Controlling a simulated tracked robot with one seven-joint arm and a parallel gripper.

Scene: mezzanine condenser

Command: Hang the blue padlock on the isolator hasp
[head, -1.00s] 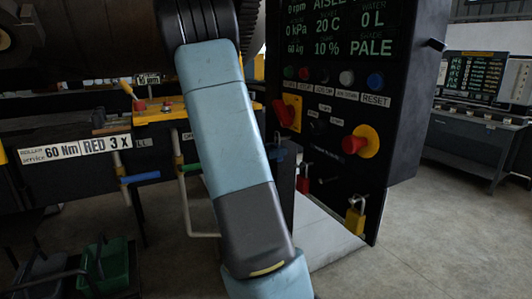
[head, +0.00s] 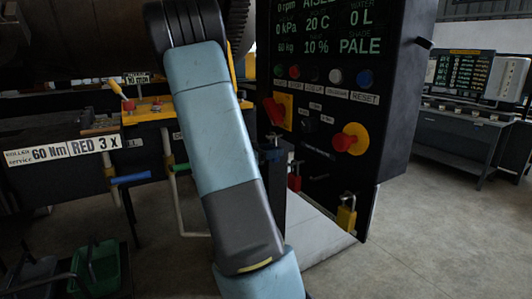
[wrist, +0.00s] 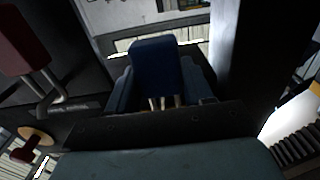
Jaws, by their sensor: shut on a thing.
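The blue padlock (wrist: 155,68) is between the fingers of my gripper (wrist: 163,92) in the wrist view, its body pointing up the picture. My gripper is shut on it; the shackle is mostly hidden. In the head view my arm covers most of this area, and I cannot clearly make out my gripper. The knob also shows in the wrist view (wrist: 24,152). I cannot clearly identify the isolator hasp.
A yellow padlock (head: 346,217) and a red padlock (head: 295,180) hang low by the panel. A dark red block with a metal shackle (wrist: 24,40) is close at upper left in the wrist view. A green crate (head: 98,268) stands at lower left. Floor at right is clear.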

